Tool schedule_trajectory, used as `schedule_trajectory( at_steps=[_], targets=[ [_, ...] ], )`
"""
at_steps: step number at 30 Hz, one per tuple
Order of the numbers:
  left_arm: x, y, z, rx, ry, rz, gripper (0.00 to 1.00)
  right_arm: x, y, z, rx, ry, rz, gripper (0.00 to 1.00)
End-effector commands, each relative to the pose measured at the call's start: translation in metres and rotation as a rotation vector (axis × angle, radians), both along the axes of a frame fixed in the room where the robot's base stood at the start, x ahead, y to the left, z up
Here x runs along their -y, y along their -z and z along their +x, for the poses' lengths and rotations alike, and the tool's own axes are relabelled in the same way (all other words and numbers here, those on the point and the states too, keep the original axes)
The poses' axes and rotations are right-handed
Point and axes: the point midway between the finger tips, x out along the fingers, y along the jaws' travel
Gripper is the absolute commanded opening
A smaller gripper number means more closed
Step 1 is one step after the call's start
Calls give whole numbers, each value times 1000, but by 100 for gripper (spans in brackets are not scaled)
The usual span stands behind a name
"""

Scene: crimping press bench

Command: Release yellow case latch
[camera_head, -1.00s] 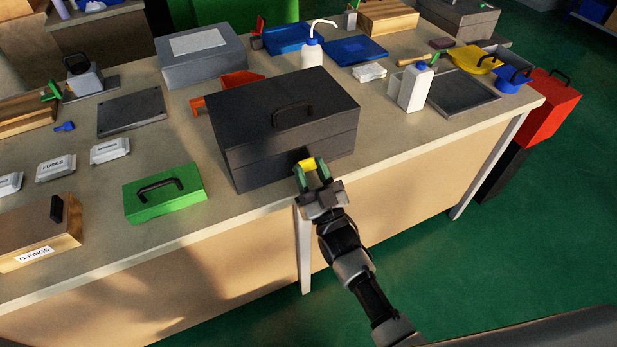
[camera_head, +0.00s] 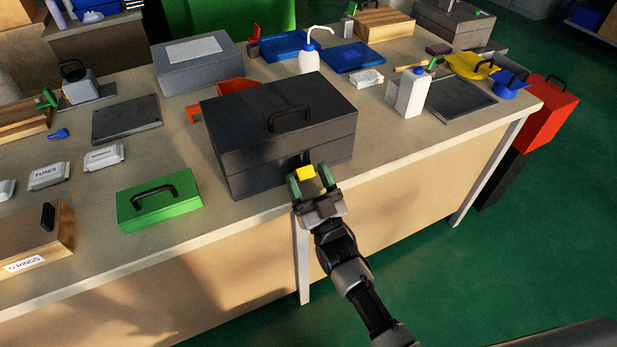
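The dark grey case (camera_head: 262,150) stands near the front edge of the bench, with its lid down and a black handle (camera_head: 290,118) on top. The small yellow latch (camera_head: 305,173) is at its front face, with a dark piece just above it. My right gripper (camera_head: 310,182) is in front of the case. Its two green-grey fingers are spread, one on each side of the latch, with gaps showing between. Whether the latch is still hooked is too small to tell. My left gripper is not in view.
A green case (camera_head: 158,203) lies to the left on the bench. A grey box (camera_head: 196,66) is behind, and a white bottle (camera_head: 408,96) stands to the right.

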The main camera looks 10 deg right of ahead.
Motion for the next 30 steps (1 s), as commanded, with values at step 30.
schedule_trajectory(
  at_steps=[30],
  targets=[
    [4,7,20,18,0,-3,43,27,63,-84,0,0,0,64]
  ],
)
